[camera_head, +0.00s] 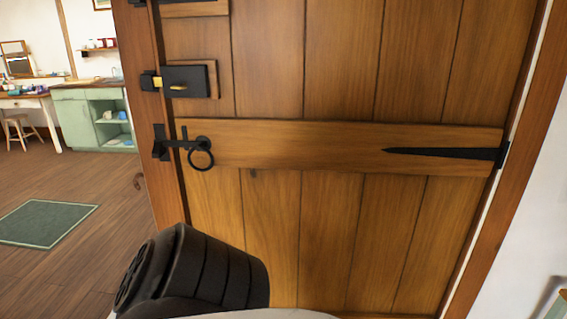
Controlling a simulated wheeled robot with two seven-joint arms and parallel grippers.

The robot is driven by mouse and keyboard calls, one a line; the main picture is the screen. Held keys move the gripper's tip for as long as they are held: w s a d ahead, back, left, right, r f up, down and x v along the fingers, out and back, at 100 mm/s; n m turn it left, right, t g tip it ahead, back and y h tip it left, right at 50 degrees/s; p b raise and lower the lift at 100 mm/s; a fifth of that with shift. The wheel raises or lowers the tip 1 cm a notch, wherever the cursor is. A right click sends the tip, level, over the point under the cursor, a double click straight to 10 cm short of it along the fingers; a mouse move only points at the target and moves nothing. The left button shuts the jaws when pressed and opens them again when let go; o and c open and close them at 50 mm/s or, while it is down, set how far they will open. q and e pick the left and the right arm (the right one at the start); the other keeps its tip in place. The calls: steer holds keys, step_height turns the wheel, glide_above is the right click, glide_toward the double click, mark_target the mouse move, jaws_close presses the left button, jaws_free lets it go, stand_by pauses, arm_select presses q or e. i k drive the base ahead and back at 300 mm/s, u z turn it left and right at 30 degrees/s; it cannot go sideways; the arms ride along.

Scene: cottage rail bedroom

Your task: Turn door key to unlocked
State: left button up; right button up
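A wooden plank door (340,220) fills the middle and right of the view. A black lock box (197,80) sits on its upper left side, with a small brass key (178,87) lying roughly level on its face. A brass bolt (157,82) shows between the lock box and the black keeper (147,81) on the frame. Below is a black latch with a ring handle (201,155). A dark, ribbed part of my own body shows at the bottom left, below the latch. Neither gripper's fingers show, and nothing touches the key.
A black strap hinge (445,153) is on the door's right side. To the left, an open room has a green rug (45,222), a pale green cabinet (95,116) and a stool (24,130). The floor between is clear.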

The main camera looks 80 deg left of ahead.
mark_target(183, 86)
steer(key=u, duration=2.2)
steer(key=k, duration=0.5)
steer(key=u, duration=2.3)
steer(key=i, duration=1.65)
steer(key=z, duration=1.1)
